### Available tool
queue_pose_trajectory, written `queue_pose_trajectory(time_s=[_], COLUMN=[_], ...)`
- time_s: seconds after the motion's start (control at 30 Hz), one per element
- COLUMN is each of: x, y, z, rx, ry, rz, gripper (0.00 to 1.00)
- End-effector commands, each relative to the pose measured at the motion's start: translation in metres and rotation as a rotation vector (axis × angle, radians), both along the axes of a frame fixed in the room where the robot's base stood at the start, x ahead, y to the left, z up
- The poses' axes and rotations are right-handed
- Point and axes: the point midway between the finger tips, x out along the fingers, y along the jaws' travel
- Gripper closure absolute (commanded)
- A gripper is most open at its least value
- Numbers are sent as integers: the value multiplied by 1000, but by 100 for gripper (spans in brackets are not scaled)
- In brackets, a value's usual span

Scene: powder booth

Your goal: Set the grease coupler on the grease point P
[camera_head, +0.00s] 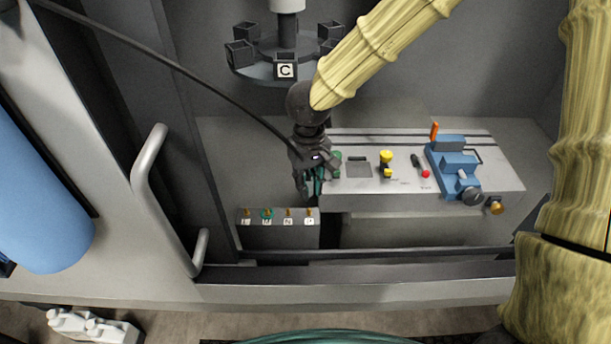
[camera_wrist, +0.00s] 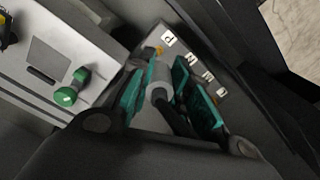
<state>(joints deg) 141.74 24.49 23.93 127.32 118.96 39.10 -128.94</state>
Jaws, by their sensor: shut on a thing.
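My gripper (camera_head: 310,192) points down, its teal fingers shut on the grease coupler (camera_wrist: 158,78), a grey cylinder with a black hose. The coupler shows between the fingers in the wrist view; in the head view my gripper mostly hides it. The grease point P, a brass nipple (camera_wrist: 158,50) beside the P label (camera_wrist: 167,38), lies just past the coupler's end. In the head view it is the rightmost nipple (camera_head: 309,212), just below my fingertips. I cannot tell whether coupler and nipple touch.
The grease panel (camera_head: 275,238) carries several labelled nipples in a row; one has a teal ring (camera_head: 266,213). A workbench (camera_head: 400,185) stands close on the right, with a green knob (camera_wrist: 72,87) and a blue vise (camera_head: 455,165). A dark hose (camera_head: 190,72) runs to my gripper. A carousel (camera_head: 280,68) hangs above.

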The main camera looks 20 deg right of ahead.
Motion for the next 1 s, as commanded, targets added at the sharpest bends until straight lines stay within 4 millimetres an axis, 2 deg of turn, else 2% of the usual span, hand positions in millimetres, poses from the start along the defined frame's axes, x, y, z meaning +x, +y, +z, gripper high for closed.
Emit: queue_pose_trajectory(time_s=[0.6,1.0], x=[3,3], y=[-2,0], z=[-31,-38], rx=[0,1], ry=[1,1], rz=[-3,-1], gripper=[100,100])
